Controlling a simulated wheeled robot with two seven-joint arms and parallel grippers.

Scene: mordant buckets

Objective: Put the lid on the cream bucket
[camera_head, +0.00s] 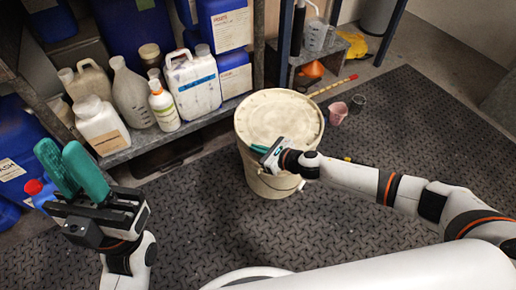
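The cream bucket (262,178) stands upright on the dark floor mat in the middle of the view. A stained cream lid (282,115) lies across its top and covers the opening; I cannot tell whether it is pressed down all round. My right gripper (262,149) is at the near rim of the lid, its teal fingers partly hidden by its own body. I cannot tell whether it grips the rim or only touches it. My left gripper (62,150) is raised at the left, away from the bucket, with its two teal fingers close together and nothing seen between them.
A metal shelf (190,128) with several bottles and jugs stands behind and left of the bucket. The patterned mat (400,130) is mostly clear at the right.

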